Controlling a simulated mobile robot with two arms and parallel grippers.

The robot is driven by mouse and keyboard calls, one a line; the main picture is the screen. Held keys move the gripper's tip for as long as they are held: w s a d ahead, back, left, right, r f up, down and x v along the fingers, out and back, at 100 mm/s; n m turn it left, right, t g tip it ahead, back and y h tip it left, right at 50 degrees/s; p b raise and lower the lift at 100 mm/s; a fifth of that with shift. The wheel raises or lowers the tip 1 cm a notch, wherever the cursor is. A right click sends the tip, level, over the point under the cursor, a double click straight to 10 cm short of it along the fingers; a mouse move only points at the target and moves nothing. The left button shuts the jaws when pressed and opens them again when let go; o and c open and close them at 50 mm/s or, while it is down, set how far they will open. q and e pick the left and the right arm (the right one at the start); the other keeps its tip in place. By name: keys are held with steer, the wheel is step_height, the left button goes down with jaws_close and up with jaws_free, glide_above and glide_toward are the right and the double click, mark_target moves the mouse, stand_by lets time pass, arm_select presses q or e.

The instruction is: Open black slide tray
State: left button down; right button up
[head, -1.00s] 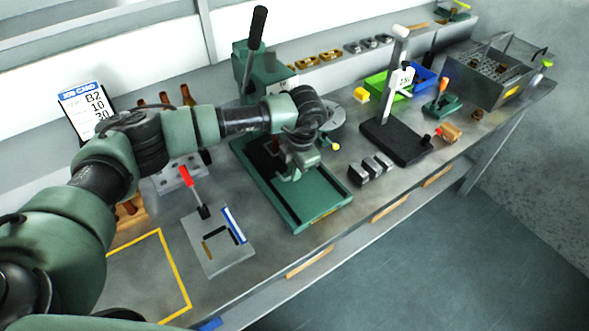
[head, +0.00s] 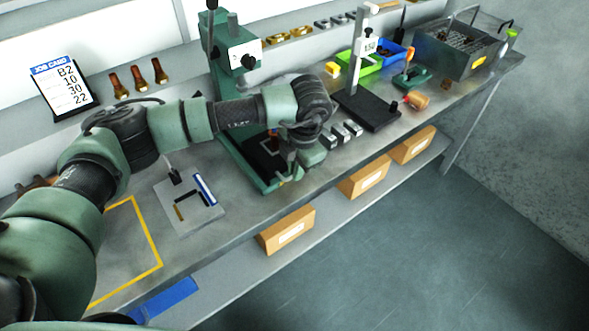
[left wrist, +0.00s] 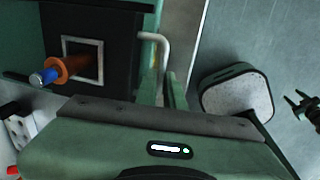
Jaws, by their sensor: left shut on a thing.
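The black slide tray (head: 262,150) sits in the green press base (head: 226,148). In the left wrist view the tray (left wrist: 115,25) shows a pale square frame. An orange-brown piece with a blue tip (left wrist: 45,77) stands out from it. A pale bent handle (left wrist: 153,37) is fixed to the tray's edge. My left gripper (head: 293,176) is at the front end of the base; its fingers (left wrist: 162,88) are shut on the handle. The arm hides part of the tray in the head view. My right gripper (left wrist: 300,102) shows small at the right edge of the left wrist view, fingers apart.
Right of the press are grey blocks (head: 345,132), a black-based stand (head: 370,108) and an orange-brown cylinder (head: 414,101). A grey plate (head: 188,205) lies to the left. Cardboard boxes (head: 287,230) stand on the lower shelf. The floor in front is clear.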

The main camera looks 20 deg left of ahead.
arm_select(q)
steer(key=c, duration=1.6)
jaws_free()
steer(key=shift+o, duration=0.4)
steer(key=shift+d+r, duration=0.1)
steer(key=shift+r, duration=0.15)
step_height(320, 180, up, 7)
steer(key=d+b, duration=0.1)
steer(key=b, duration=0.1)
steer(key=shift+s+r, duration=0.15)
steer(key=shift+s, duration=0.25)
arm_select(e)
steer(key=shift+w+a+f, duration=0.35)
steer(key=shift+a+f, duration=0.05)
steer(key=shift+f, duration=0.2)
steer(key=shift+w+a+f, duration=0.3)
steer(key=shift+a+f, duration=0.1)
steer(key=shift+f, duration=0.15)
